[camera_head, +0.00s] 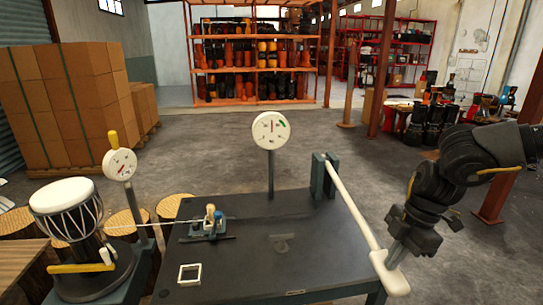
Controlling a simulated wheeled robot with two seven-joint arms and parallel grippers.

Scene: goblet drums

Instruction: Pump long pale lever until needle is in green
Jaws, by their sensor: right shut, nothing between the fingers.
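The long pale lever (352,207) runs from a dark upright bracket (322,178) down toward the front right corner of the table. Its thick pale end (391,278) hangs at the table's edge. My right gripper (395,254) is shut and empty just above that end; I cannot tell whether it touches. A round white gauge (270,131) stands on a post behind the table. Its needle points about straight up, and a green patch shows to the right of it. My left gripper is not in view.
The dark table (282,262) bears a small mechanism (209,225) and a white square frame (189,274). At left stand a goblet drum (66,210) and a second gauge (120,164) with a red needle. The table's middle is mostly clear.

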